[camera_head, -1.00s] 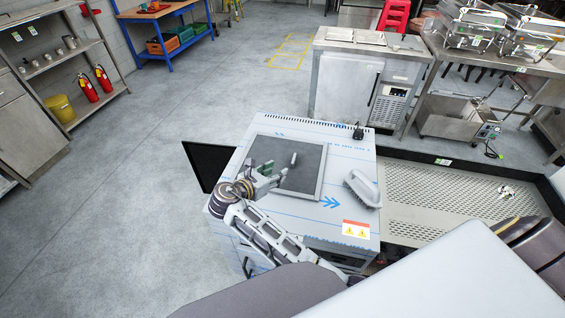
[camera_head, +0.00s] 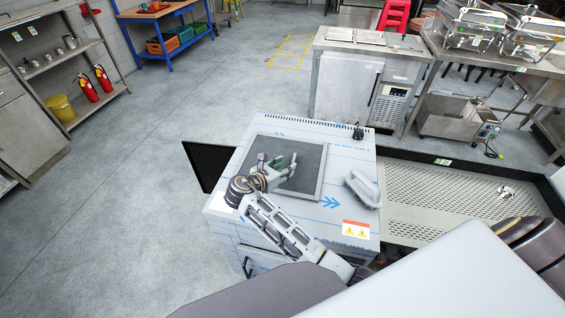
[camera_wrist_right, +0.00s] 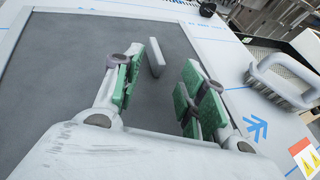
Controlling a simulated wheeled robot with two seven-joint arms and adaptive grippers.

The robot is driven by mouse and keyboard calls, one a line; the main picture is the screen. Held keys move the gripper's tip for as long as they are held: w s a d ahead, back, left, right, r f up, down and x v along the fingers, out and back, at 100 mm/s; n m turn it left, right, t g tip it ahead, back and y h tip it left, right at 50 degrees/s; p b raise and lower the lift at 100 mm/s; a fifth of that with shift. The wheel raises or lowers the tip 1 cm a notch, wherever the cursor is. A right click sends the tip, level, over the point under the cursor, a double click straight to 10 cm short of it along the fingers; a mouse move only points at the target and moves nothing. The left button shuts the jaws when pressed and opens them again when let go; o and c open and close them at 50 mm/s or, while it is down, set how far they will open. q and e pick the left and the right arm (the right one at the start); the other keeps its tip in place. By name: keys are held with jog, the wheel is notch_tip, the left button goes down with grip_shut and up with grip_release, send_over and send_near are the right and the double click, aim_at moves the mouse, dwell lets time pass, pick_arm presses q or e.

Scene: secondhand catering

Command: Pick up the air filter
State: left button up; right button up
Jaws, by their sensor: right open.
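A flat dark grey square panel (camera_head: 308,182) in a pale frame lies on top of a white and blue-marked cabinet (camera_head: 230,200); I take it to be the air filter. In the right wrist view the panel (camera_wrist_right: 60,75) fills the left and middle, and a small light grey tab (camera_wrist_right: 156,58) stands up from it. My right gripper (camera_head: 278,161) is over the panel's left part, open and empty. In its wrist view the green-padded fingers (camera_wrist_right: 165,70) are apart, with the tab ahead between them. I cannot tell whether they touch it. My left gripper is not in view.
A grey handled brush-like thing (camera_head: 362,188) lies right of the panel; it also shows in the right wrist view (camera_wrist_right: 282,82). A small black object (camera_head: 358,132) stands at the back edge. A perforated metal tray (camera_head: 430,195) is to the right. A steel cabinet (camera_head: 345,85) stands behind.

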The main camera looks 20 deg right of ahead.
jog(key=shift+x, duration=2.25)
jog(key=shift+r, duration=0.1)
